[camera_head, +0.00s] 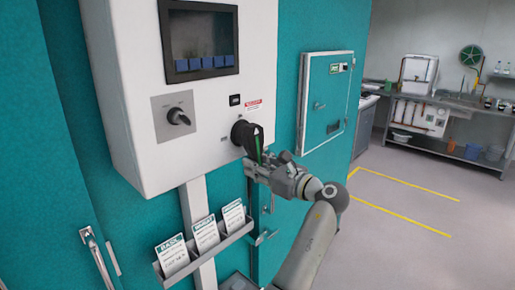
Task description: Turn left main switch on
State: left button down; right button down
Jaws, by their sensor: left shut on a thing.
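A white control box (120,100) is fixed to a teal wall. Its black rotary main switch (242,131) sits low on the right part of the front, with a red and white label just above it. My left gripper (258,157) is at the switch and shut on its handle. The fingers hide part of the handle, so its exact angle is hard to read. My right gripper is not in view.
A smaller selector knob (178,116) and a dark screen (200,40) are on the same box. Below hangs a rack (207,249) with several cards. A teal cabinet (327,100) stands to the right. Open floor with yellow lines (400,190) lies farther right.

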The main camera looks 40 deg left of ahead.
pick_arm(q)
jog(key=shift+s+f+m+p, duration=0.15)
jog(key=shift+s+m+p, duration=0.6)
jog(key=shift+p, duration=0.35)
jog(key=shift+w, duration=0.1)
jog(key=shift+a, duration=0.1)
jog(key=c, duration=1.2)
grip_release()
jog(key=d, duration=1.2)
jog(key=shift+s, duration=0.45)
